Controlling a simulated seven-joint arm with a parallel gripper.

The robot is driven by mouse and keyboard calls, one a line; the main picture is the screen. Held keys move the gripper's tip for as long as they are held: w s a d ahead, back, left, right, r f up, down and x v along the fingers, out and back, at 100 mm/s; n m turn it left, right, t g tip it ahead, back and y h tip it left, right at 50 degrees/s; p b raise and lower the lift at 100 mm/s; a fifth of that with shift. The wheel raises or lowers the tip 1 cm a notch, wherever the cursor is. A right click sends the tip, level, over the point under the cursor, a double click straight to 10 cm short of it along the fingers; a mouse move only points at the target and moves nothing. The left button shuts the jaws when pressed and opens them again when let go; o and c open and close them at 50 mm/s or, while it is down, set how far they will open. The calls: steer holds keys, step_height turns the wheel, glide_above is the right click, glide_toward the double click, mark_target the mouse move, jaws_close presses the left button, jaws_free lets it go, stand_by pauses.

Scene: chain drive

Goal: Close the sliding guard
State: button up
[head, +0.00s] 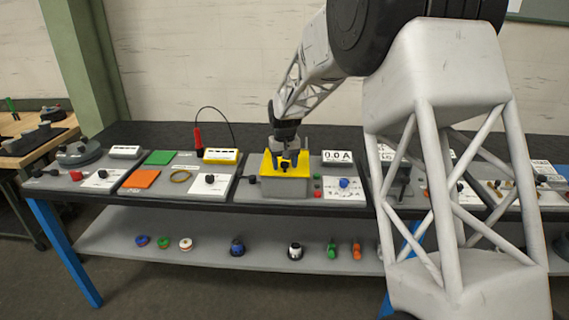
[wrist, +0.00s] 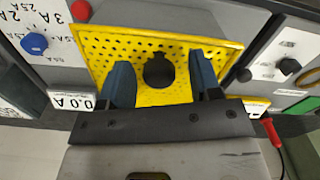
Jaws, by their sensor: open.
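The sliding guard is a yellow perforated plate (head: 273,168) on top of a grey box (head: 285,186) in the middle of the bench. A black round knob (wrist: 159,70) stands on the plate and shows clearly in the wrist view, where the guard (wrist: 110,50) fills the upper middle. My gripper (head: 287,160) is above the guard, pointing down. In the wrist view its two blue-grey fingers (wrist: 161,82) are apart, one on each side of the knob. I cannot tell whether either finger touches the knob. The inside of the box is hidden.
Right of the box are a 0.0 A display (head: 337,157), a red button (head: 317,194) and a blue knob (head: 344,183). Left are a black knob (head: 210,178) and a red probe (head: 198,140) with a black cable. The lower shelf (head: 215,250) holds several small parts.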

steer(key=shift+r, duration=3.9)
